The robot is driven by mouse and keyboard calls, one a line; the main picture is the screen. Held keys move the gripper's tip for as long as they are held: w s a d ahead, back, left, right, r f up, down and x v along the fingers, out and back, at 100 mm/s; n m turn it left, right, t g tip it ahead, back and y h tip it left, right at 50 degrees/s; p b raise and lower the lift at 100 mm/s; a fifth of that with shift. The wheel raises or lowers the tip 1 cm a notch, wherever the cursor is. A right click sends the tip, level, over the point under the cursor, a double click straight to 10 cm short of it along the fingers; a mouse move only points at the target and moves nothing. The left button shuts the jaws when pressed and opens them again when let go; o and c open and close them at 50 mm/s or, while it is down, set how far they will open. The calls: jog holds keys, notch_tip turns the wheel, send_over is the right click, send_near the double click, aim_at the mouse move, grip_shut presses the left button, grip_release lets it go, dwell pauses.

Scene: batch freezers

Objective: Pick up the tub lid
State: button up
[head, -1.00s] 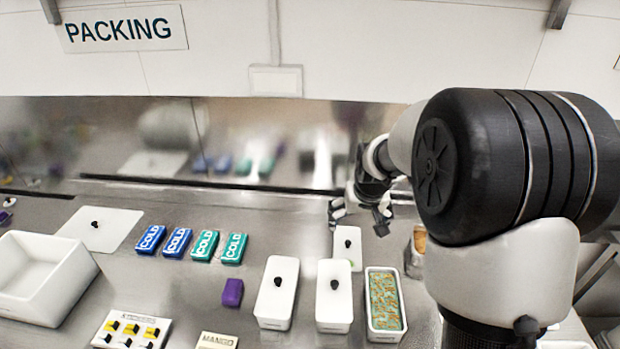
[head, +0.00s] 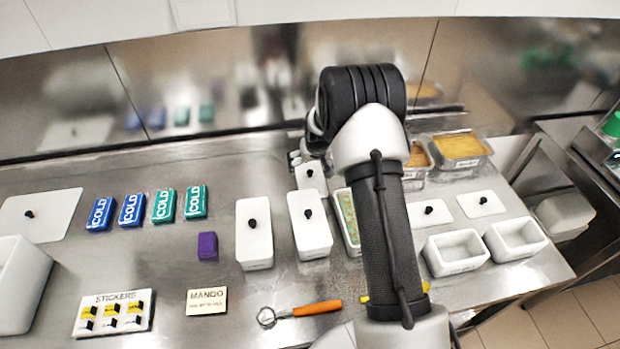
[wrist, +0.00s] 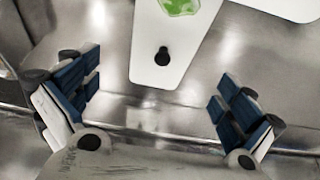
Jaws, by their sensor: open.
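A white tub lid with a black knob (head: 311,177) lies flat on the steel counter, behind the lidded tubs and close to my gripper. In the wrist view a white lid (wrist: 150,40) with a black knob and a green patch at its far end lies ahead of and between the fingers. My gripper (wrist: 155,103) is open and empty, its blue-padded fingers wide apart and not touching the lid. In the head view my arm hides most of it. Beside the lid, an open white tub with green contents (head: 346,215) is partly hidden by my arm.
Two lidded white tubs (head: 254,240) stand in front of the lid. Cold packs (head: 131,209), a purple block (head: 207,245) and a large lid (head: 40,213) lie left. Two small open tubs (head: 457,255), small lids (head: 481,204) and metal pans (head: 462,150) stand right. The steel wall is close behind.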

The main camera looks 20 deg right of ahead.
aim_at(310, 173)
jog(key=shift+w+a+b+x, duration=0.1)
jog(key=shift+b+x, duration=0.25)
jog(key=shift+x, duration=1.25)
jog(key=shift+w+a+b+x, duration=0.1)
jog(key=shift+b+x, duration=0.25)
jog(key=shift+x, duration=1.2)
jog(key=c, duration=1.3)
jog(key=shift+s+f, duration=0.1)
jog(key=shift+s, duration=0.15)
grip_shut()
